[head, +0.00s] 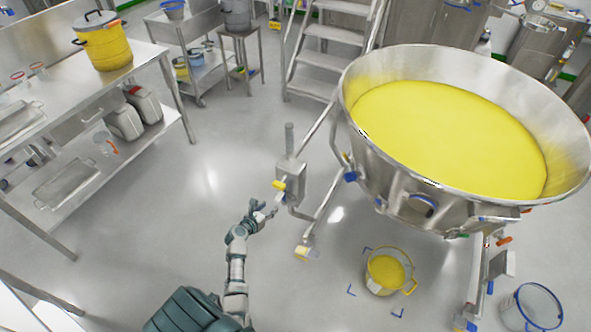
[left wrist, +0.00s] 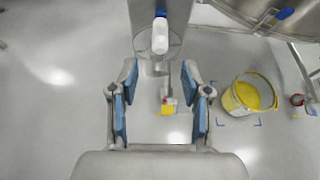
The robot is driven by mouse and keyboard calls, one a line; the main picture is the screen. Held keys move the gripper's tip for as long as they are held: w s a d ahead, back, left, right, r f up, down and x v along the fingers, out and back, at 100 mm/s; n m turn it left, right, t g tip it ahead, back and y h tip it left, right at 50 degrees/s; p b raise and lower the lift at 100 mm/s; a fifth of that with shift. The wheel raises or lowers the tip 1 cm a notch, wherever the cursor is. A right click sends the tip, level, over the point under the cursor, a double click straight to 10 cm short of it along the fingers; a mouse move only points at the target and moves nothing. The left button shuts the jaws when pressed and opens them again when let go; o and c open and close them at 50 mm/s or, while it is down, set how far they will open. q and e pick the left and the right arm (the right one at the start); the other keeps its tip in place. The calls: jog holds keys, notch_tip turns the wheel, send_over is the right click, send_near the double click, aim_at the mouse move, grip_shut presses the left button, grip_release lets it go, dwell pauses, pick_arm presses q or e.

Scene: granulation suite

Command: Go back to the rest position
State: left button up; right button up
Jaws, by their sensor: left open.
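My left gripper (head: 264,212) is open and empty, held out over the floor in front of the large steel bowl's stand. In the left wrist view its two blue-padded fingers (left wrist: 160,85) are spread apart with nothing between them. In the left wrist view a white part with a blue end (left wrist: 160,36) is beyond the fingertips. My right gripper is not in view.
A large steel bowl (head: 362,165) of yellow material stands at right. Below it a bucket (head: 384,290) with yellow contents sits within blue floor marks; a clear bucket (head: 531,308) is farther right. A steel bench (head: 150,55) is at left, steps (head: 325,60) behind. Floor left of my arm is clear.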

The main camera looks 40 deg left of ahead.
pick_arm(q)
jog(key=s+d+f+m+g+h, duration=0.1)
jog(key=s+d+f+m+g, duration=0.2)
jog(key=s+d+f+m, duration=0.45)
jog(key=s+d+f+m+g+h, duration=0.1)
jog(key=s+d+f+m+g, duration=0.35)
jog(key=d+f+m, duration=0.65)
jog(key=s+d+f+m+g, duration=0.1)
jog(key=s+d+f+m, duration=0.2)
jog(key=s+m, duration=0.4)
jog(key=s+d+f+m+g, duration=0.2)
jog(key=s+d+f+m, duration=0.1)
jog(key=s+f+m, duration=0.2)
jog(key=s+d+f+m+g, duration=0.1)
jog(key=s+d+f+m, duration=0.2)
jog(key=s+m, duration=0.7)
jog(key=shift+s+d+f, duration=0.4)
jog(key=shift+s+f, duration=0.15)
jog(key=shift+s, duration=0.55)
